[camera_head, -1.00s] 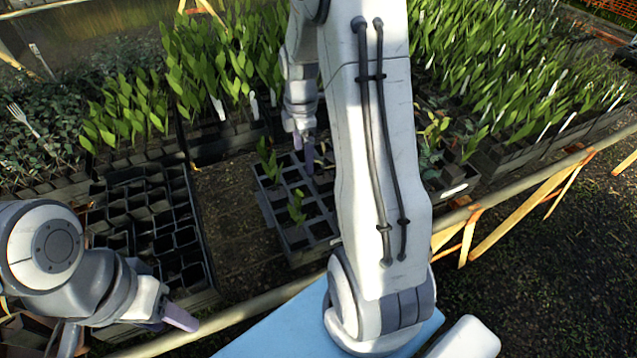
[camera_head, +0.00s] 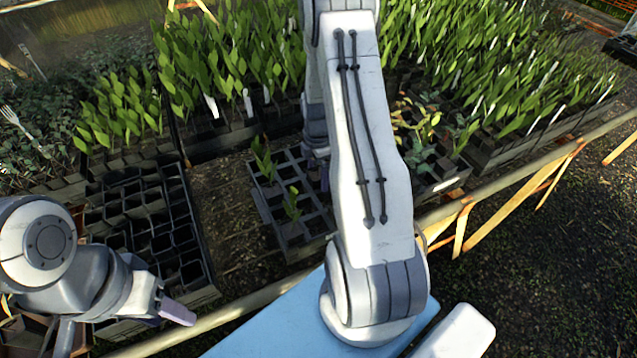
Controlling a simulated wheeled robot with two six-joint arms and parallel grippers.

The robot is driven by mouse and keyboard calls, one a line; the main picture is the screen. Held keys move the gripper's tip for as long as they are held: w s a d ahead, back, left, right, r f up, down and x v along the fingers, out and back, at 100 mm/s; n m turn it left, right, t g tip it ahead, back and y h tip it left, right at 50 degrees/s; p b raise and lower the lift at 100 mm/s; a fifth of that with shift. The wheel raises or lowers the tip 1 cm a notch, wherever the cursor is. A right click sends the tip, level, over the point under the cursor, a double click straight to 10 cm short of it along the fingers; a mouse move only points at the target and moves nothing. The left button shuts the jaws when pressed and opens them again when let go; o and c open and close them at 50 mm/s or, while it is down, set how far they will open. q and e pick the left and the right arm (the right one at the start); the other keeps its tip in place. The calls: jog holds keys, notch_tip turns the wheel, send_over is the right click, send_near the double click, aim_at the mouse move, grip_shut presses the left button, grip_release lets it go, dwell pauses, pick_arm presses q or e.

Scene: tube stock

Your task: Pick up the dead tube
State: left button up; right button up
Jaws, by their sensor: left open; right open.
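A yellowing, brown-tinged plant (camera_head: 422,122), which may be the dead tube, stands in a tray right of my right arm. A half-empty black tray (camera_head: 262,192) holds two small green plants, one at its back left (camera_head: 263,160) and one near its middle (camera_head: 292,205). My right gripper (camera_head: 322,176) is low over the right side of this tray, open, and largely hidden behind my own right arm. I see nothing held in its visible part. My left gripper (camera_head: 176,312) is open and empty at lower left, beside the front rail.
An empty-celled black tray (camera_head: 150,225) stands at left. Dense green seedlings (camera_head: 235,65) fill the back, with more at right (camera_head: 510,70). A pale rail (camera_head: 520,165) runs along the front of the bench. Bare bench (camera_head: 228,210) shows between the left and middle trays.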

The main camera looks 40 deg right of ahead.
jog(key=shift+f, duration=0.25)
grip_shut()
jog(key=shift+r, duration=0.15)
